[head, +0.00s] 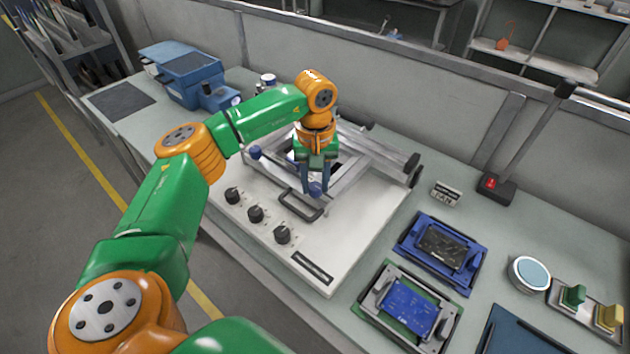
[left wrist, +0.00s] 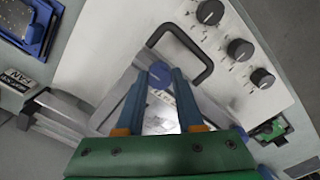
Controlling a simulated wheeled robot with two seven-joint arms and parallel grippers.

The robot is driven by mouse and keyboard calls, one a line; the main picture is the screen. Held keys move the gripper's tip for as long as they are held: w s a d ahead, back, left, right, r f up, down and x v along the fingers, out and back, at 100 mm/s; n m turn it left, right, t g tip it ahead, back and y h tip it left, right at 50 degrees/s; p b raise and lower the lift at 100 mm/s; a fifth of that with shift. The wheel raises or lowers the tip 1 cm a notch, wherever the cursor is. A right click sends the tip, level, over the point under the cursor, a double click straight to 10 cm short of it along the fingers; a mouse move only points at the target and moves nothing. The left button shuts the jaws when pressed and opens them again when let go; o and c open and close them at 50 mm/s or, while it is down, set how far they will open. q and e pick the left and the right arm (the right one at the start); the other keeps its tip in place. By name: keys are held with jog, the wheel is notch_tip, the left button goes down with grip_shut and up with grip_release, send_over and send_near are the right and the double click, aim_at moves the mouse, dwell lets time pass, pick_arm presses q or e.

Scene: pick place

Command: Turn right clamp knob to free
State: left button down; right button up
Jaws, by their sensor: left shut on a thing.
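The right clamp knob (head: 316,189) is a blue round knob at the front of the metal frame on the white machine (head: 345,235). My left gripper (head: 316,186) reaches down to it from above, its blue fingers on either side. In the left wrist view the knob (left wrist: 159,77) sits between the fingertips of my left gripper (left wrist: 161,72), which is shut on it. The fingers hide part of the knob. A second blue knob, the left clamp knob (head: 255,152), shows at the frame's left corner. My right gripper is not in view.
A dark handle (head: 302,206) stands close in front of the gripped knob. Several black dials (head: 255,214) line the machine's front. Blue (head: 440,250) and green (head: 408,308) board fixtures lie to the right. A blue device (head: 190,75) stands at the back left.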

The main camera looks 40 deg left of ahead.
aim_at(315, 186)
pick_arm(q)
jog(key=shift+s+f, duration=0.1)
dwell(0.4)
jog(key=c, duration=0.5)
grip_release()
jog(key=shift+c, duration=0.2)
notch_tip(315, 186, up, 7)
jog(key=shift+d+r+b, duration=0.1)
jog(key=shift+r+b, duration=0.05)
jog(key=shift+b, duration=0.4)
